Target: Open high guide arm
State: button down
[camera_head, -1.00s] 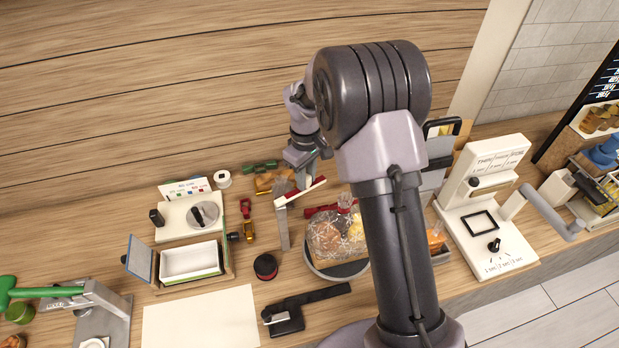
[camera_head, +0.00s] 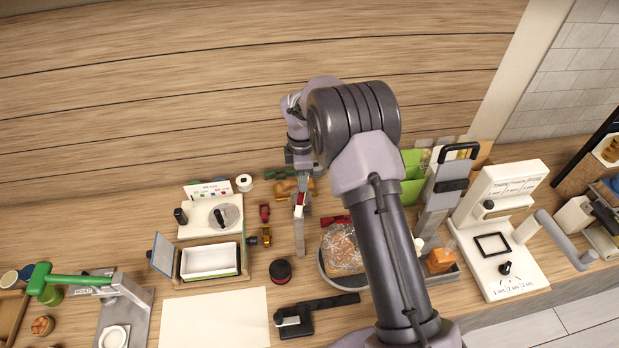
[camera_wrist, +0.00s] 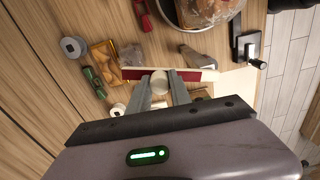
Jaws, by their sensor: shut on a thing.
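The guide arm, a narrow red and white bar (camera_head: 299,203), sits at the upper end of an upright-looking grey strip (camera_head: 299,237), left of the wrapped hamper (camera_head: 343,247). In the wrist view the bar (camera_wrist: 205,75) runs crosswise just beyond my fingertips, with a pale round knob (camera_wrist: 160,82) on it. My gripper (camera_wrist: 161,92) is shut on this knob, one finger on each side. In the head view my gripper (camera_head: 303,182) is small and partly hidden by my wrist. The hamper stands on a round turntable (camera_head: 327,278).
A red-topped black knob (camera_head: 280,271) and a black tool (camera_head: 300,320) lie in front. A white tray (camera_head: 209,260) is on the left. Green and grey holders (camera_head: 412,170) and a white sealer panel (camera_head: 500,190) stand on the right. Gold and green rolls (camera_wrist: 100,75) lie near the gripper.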

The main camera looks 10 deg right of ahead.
jog(key=shift+w+a+r+n+p, duration=0.1)
jog(key=shift+w+a+n+p, duration=0.1)
jog(key=shift+a+n, duration=0.5)
jog(key=shift+w+a+n+p, duration=0.15)
jog(key=shift+a+n, duration=0.3)
jog(key=shift+n, duration=0.45)
jog(key=shift+s, duration=0.1)
jog(key=c, duration=1.2)
grip_release()
notch_tip(320, 180, up, 17)
jog(key=shift+r, duration=0.2)
